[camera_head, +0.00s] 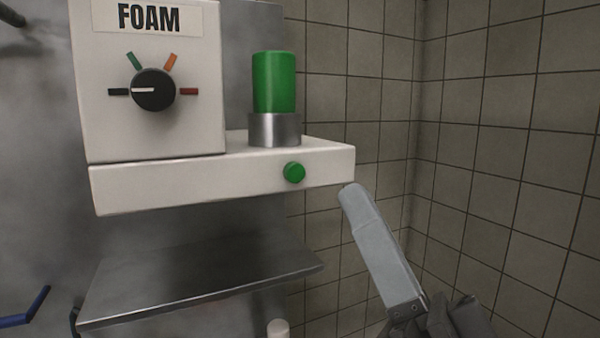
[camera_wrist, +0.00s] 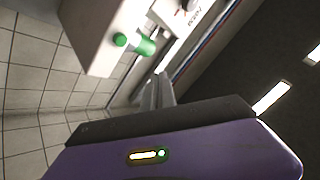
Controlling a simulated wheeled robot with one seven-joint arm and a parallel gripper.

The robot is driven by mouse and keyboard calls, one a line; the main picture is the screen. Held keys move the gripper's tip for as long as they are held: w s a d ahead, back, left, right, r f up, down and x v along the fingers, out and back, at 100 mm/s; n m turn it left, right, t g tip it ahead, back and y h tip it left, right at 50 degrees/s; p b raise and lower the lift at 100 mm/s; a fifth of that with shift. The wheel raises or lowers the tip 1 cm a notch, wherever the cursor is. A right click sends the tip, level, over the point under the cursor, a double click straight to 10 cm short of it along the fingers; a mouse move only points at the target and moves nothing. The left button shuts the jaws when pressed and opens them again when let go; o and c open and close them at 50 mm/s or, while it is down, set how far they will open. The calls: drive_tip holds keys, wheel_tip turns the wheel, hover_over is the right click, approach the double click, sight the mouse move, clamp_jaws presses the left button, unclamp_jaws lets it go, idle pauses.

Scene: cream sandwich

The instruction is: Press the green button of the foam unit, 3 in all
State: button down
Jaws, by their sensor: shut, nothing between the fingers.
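The foam unit (camera_head: 200,185) is a cream-white box labelled FOAM with a ledge at its base. Its green button (camera_head: 294,172) sits on the front face of the ledge, toward the right end. The button also shows in the wrist view (camera_wrist: 120,39). My gripper (camera_head: 350,192) is shut and empty, its fingers together and pointing up and left. The fingertips are to the right of and lower than the button, near the ledge's right corner, with no contact seen on the button. In the wrist view the fingers (camera_wrist: 160,85) are partly hidden by my gripper body.
A green cylinder in a metal collar (camera_head: 274,85) stands on the ledge above the button. A black dial (camera_head: 153,89) with coloured marks points left. A metal shelf (camera_head: 200,282) lies below. Tiled walls (camera_head: 500,130) close off the right side. A blue handle (camera_head: 28,310) shows lower left.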

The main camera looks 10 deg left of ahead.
drive_tip(key=w+a+b, duration=0.2)
drive_tip(key=w+a, duration=0.3)
drive_tip(key=w, duration=0.2)
idle(0.3)
drive_tip(key=shift+w+b, duration=0.2)
drive_tip(key=shift+b, duration=0.1)
idle(1.7)
drive_tip(key=shift+w+a, duration=0.2)
drive_tip(key=shift+w, duration=0.05)
drive_tip(key=shift+w+a+b, duration=0.3)
drive_tip(key=shift+w+b, duration=0.1)
drive_tip(key=shift+b, duration=0.05)
idle(0.8)
drive_tip(key=shift+s, duration=0.1)
drive_tip(key=shift+s+d, duration=0.5)
drive_tip(key=shift+s, duration=0.15)
drive_tip(key=shift+s+d+p, duration=0.4)
drive_tip(key=shift+s+d, duration=0.3)
drive_tip(key=shift+s, duration=0.35)
drive_tip(key=shift+s+d+p, duration=0.4)
drive_tip(key=shift+s+d, duration=0.3)
drive_tip(key=shift+s, duration=0.35)
